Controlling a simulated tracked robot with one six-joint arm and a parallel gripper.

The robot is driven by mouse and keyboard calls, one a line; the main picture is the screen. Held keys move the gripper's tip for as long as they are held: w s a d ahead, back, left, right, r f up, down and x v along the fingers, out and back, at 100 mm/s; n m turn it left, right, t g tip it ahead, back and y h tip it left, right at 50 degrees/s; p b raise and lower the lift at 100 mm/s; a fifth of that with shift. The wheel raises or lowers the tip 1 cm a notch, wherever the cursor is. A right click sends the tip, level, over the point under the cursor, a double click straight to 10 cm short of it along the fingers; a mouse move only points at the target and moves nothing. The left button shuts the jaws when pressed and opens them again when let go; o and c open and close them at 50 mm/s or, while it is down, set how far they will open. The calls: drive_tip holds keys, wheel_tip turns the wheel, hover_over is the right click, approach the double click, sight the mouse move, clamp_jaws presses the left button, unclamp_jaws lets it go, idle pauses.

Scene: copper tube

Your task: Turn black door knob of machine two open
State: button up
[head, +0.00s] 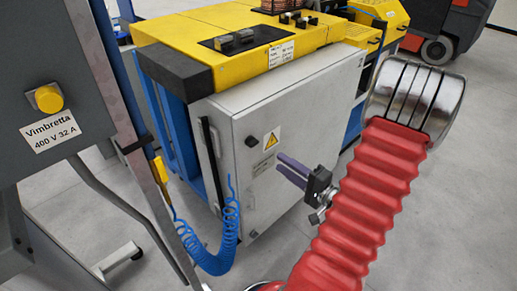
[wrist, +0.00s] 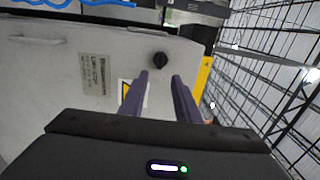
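The black door knob (head: 251,141) is on the upper part of the light grey cabinet door (head: 263,190), beside a yellow warning label. In the wrist view the knob (wrist: 160,60) lies just beyond my fingertips, in line with the gap between them. My gripper (head: 279,164) has two purple fingers, open and empty, pointing at the door from the right, lower than the knob in the head view. In the wrist view the fingers (wrist: 160,78) stand apart on either side of the knob's line, with nothing between them. The door looks shut.
A yellow-topped machine (head: 235,45) stands above and behind the cabinet. A blue coiled hose (head: 215,262) hangs at the cabinet's lower left. A grey box with a yellow button (head: 49,98) is at the left. Open floor (head: 440,200) lies to the right.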

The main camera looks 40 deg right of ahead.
sight(255, 145)
drive_tip(key=shift+w+a, duration=0.2)
drive_tip(key=shift+w, duration=5.5)
drive_tip(key=shift+c, duration=0.2)
